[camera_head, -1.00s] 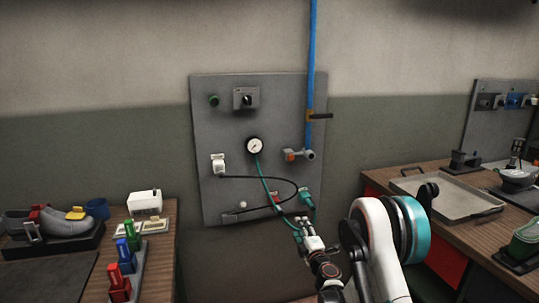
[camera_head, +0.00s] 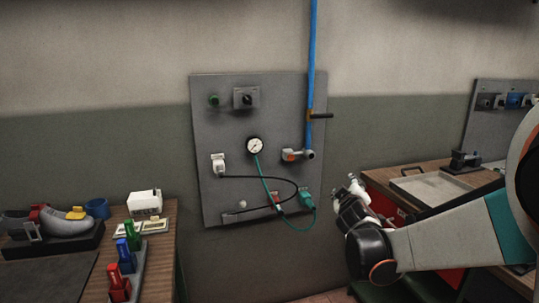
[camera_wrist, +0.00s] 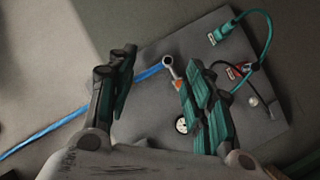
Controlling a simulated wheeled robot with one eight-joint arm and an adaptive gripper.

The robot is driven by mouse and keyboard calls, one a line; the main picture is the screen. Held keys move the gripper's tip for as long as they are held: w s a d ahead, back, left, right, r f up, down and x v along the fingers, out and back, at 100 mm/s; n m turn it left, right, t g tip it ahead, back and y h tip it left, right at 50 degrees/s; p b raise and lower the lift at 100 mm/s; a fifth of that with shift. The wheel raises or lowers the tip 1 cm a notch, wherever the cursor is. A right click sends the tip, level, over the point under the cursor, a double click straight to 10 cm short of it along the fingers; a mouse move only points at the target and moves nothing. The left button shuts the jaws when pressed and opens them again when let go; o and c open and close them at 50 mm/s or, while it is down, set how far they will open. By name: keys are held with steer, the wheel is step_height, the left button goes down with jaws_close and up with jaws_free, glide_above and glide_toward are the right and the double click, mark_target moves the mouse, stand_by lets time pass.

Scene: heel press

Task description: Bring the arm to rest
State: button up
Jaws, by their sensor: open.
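My gripper (camera_head: 352,188) is in front of the wall to the right of the grey panel, clear of the panel and both benches. In the wrist view my gripper (camera_wrist: 155,95) has its two green-padded fingers spread apart with nothing between them that it holds. The arm reaches in from the right edge of the head view, bent and roughly level at the wrist. The wrist view looks past the fingers at the tilted grey panel (camera_wrist: 240,50).
The grey panel (camera_head: 215,120) carries a gauge (camera_head: 254,146), a green connector (camera_head: 307,201) on a hose, and a blue pipe (camera_head: 312,60). A left bench holds coloured bottles (camera_head: 126,255) and a shoe (camera_head: 65,223). A right bench holds a tray (camera_head: 430,188).

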steer(key=s+d+r+m+g, duration=0.15)
steer(key=s+m+g, duration=0.3)
steer(key=s, duration=1.25)
steer(key=s+a+f+m+g+y, duration=0.1)
steer(key=s+a+f+g, duration=0.1)
steer(key=s, duration=0.9)
steer(key=s+a+f+m+g+y, duration=0.2)
steer(key=s+f, duration=0.3)
steer(key=s, duration=0.6)
steer(key=shift+s+a+f, duration=0.2)
steer(key=shift+a+f, duration=0.05)
steer(key=shift+a, duration=0.35)
